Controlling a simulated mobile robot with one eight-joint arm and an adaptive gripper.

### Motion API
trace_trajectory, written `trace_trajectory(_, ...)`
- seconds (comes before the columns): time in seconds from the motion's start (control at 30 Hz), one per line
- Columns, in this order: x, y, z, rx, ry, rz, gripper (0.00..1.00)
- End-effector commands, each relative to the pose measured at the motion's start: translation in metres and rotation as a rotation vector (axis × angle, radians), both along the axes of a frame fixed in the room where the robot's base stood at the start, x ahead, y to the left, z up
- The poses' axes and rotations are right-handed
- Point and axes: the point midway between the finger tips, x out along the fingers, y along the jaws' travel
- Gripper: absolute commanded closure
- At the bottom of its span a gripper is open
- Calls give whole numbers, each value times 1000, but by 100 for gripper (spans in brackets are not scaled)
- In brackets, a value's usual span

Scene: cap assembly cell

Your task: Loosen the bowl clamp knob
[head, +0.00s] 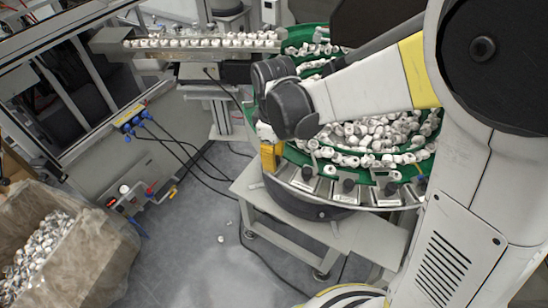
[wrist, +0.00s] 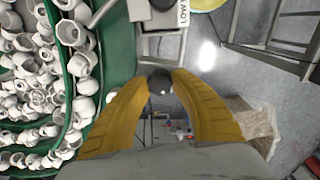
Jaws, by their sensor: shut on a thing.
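The green-lined feeder bowl (head: 330,166) holds many white caps and stands on a light metal stand. My gripper's yellow fingers (head: 269,156) are at the bowl's left front edge in the head view. In the wrist view the two fingers of my gripper (wrist: 160,82) close around a dark round clamp knob (wrist: 160,86), with the tips at its sides. The held knob is hidden behind my gripper in the head view. Another dark knob (head: 348,186) shows on the bowl's front rim. Whether the held knob is tight or loose cannot be seen.
A straight track (head: 200,42) full of caps runs left from the bowl. A box of caps lined with clear plastic (head: 95,250) stands at the lower left. Dark cables cross the grey floor (head: 190,240), which is mostly free left of the stand (head: 290,216).

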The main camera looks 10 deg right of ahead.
Motion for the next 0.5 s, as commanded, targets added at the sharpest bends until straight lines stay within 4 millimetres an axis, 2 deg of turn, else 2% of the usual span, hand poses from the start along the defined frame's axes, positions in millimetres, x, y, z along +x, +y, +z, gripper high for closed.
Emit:
trace_trajectory(0.23, 0, 1, 0, 1, 0, 0, 100)
trace_trajectory(0.27, 0, 1, 0, 1, 0, 0, 66)
trace_trajectory(0.3, 0, 1, 0, 1, 0, 0, 53)
trace_trajectory(0.33, 0, 0, 0, 1, 0, 0, 47)
trace_trajectory(0.5, 0, 0, 0, 1, 0, -1, 47)
